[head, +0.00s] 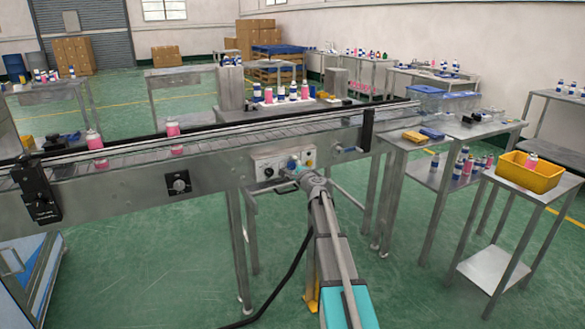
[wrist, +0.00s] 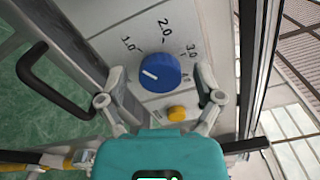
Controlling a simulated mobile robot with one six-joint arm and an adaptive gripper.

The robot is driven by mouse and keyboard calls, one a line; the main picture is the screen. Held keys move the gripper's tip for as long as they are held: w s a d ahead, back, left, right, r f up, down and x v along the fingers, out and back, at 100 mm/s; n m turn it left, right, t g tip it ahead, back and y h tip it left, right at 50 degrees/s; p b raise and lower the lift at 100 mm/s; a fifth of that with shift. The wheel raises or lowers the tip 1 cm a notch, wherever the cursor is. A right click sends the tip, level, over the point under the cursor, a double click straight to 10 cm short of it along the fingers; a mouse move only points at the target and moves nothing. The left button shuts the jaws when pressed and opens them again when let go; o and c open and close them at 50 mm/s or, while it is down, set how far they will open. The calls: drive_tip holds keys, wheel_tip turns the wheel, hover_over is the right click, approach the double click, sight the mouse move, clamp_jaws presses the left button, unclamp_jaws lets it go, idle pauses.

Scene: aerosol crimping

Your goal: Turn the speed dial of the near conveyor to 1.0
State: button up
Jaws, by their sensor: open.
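The blue speed dial (wrist: 160,72) sits on a pale panel with printed marks 1.0, 2.0 and 3.0, and part of a further mark shows beside the right finger. Its white pointer line points left and slightly up, a little below the 1.0 mark in the picture. My gripper (wrist: 159,78) is open, with one finger on each side of the dial and gaps visible between fingers and dial. In the head view my gripper (head: 299,172) is at the control panel (head: 265,164) on the near conveyor (head: 215,165), partly hiding it.
A yellow button (wrist: 177,113) is just below the dial, near my right finger. A dark handle (wrist: 50,80) sticks out at left in the wrist view. Pink cans (head: 94,140) stand on the belt.

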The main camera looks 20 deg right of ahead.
drive_tip(key=s, duration=1.2)
drive_tip(key=shift+d, duration=0.2)
